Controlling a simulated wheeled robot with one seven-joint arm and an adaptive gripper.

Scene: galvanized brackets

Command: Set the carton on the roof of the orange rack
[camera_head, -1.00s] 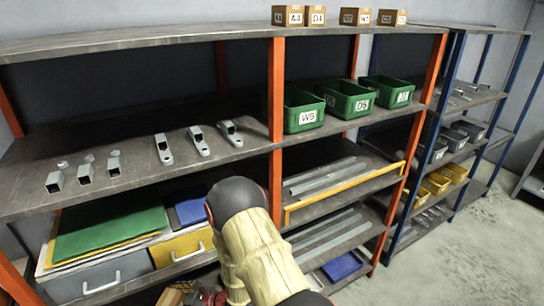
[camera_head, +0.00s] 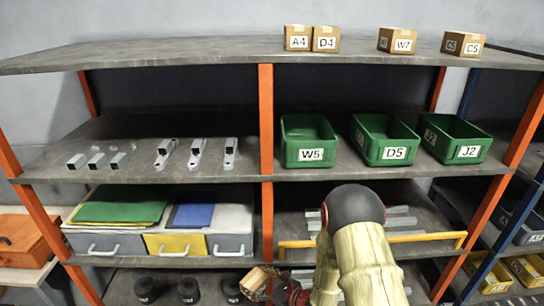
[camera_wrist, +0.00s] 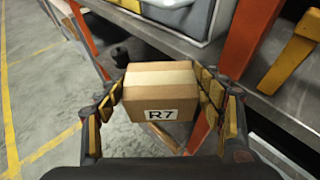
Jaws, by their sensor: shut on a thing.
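The carton (camera_wrist: 160,92), a brown box with a pale tape strip and an R7 label, is held between both fingers of my gripper (camera_wrist: 166,98) in the wrist view. In the head view the carton (camera_head: 256,280) shows low in front of the rack, partly covered by my gripper (camera_head: 282,290). The orange rack (camera_head: 266,130) has orange posts and grey shelves. Its roof (camera_head: 180,52) is the top grey board, high above the carton. On the roof's right half stand small cartons marked A4 (camera_head: 297,38), D4 (camera_head: 326,39), W7 (camera_head: 398,41) and C5 (camera_head: 463,46).
The roof's left half is clear. Below it are green bins (camera_head: 308,142), metal brackets (camera_head: 197,152), drawers (camera_head: 175,244) and a yellow rail (camera_head: 400,238) along a shelf front. A blue-post rack (camera_head: 522,200) stands at right. An orange case (camera_head: 28,244) is at left.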

